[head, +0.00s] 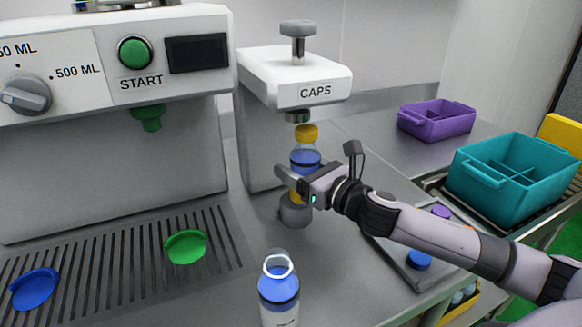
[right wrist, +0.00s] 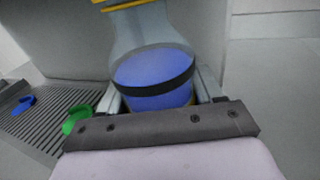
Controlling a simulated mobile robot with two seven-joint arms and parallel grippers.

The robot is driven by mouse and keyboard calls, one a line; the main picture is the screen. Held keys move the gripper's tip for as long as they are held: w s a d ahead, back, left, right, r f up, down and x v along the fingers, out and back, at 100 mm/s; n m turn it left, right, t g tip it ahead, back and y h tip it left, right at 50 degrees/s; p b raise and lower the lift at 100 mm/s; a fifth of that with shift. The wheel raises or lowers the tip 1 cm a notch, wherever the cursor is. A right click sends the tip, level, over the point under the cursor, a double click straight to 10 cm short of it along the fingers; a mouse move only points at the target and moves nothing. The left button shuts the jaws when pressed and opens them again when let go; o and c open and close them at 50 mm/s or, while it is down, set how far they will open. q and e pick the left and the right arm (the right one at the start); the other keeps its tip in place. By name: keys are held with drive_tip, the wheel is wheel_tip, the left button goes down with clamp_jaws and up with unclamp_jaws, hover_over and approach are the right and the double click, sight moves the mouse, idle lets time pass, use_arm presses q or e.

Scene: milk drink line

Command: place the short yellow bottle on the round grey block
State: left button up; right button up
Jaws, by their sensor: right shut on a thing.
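My right gripper (head: 296,180) is shut around the middle of a bottle (head: 305,157), which stands upright under the capping machine's head. The bottle has a yellow cap, a clear neck, a blue band with a black stripe and a yellow part low down. In the right wrist view the bottle (right wrist: 155,75) is between the fingers, its lower part hidden by the gripper. The round grey block (head: 295,213) is right below the bottle. The gripper hides part of the joint, so I cannot tell whether they touch. My left gripper is not in view.
A capping machine (head: 295,75) stands behind the bottle. An uncapped blue bottle (head: 279,290) stands in front. Green (head: 185,247) and blue (head: 34,288) ring-like pieces lie on the grated tray at left. A cap tray (head: 415,275), teal crate (head: 515,190) and purple bin (head: 436,122) are at right.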

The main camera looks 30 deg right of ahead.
drive_tip(key=shift+x, duration=1.25)
drive_tip(key=shift+f, duration=0.7)
drive_tip(key=shift+s, duration=0.1)
drive_tip(key=shift+f, duration=0.25)
drive_tip(key=o, duration=1.4)
drive_tip(key=shift+c, duration=0.2)
